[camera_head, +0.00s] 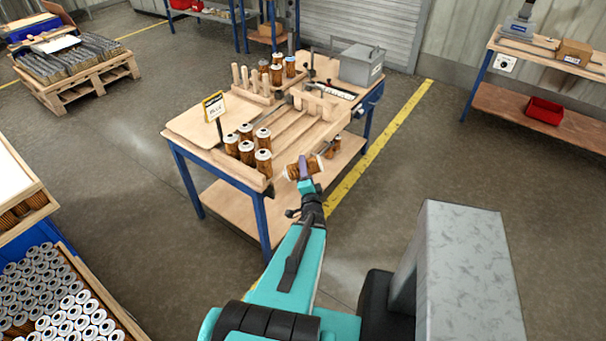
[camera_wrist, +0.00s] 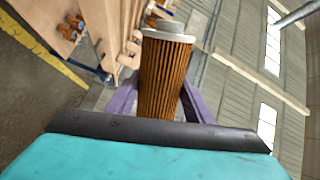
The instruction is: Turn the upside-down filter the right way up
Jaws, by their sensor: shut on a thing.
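My gripper (camera_head: 304,172) is shut on a filter (camera_head: 292,171), a brown pleated cartridge with pale end caps. In the head view the filter lies roughly sideways, held off the front right edge of the workbench (camera_head: 178,147). In the wrist view the held filter (camera_wrist: 163,80) stands between the purple fingers of my gripper (camera_wrist: 160,100), with a grey cap and knob at its top end. Its other end is hidden behind the gripper body. Several filters (camera_head: 247,150) stand in a group on the near part of the bench, their pale tops with dark centres facing up.
More filters (camera_head: 277,73) stand at the bench's back, one with a blue top. Wooden rails (camera_head: 297,128), a sign (camera_head: 214,107) and a grey box (camera_head: 361,65) occupy the bench. Several filters sit on the lower shelf (camera_head: 230,205). Floor right of the bench is clear.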

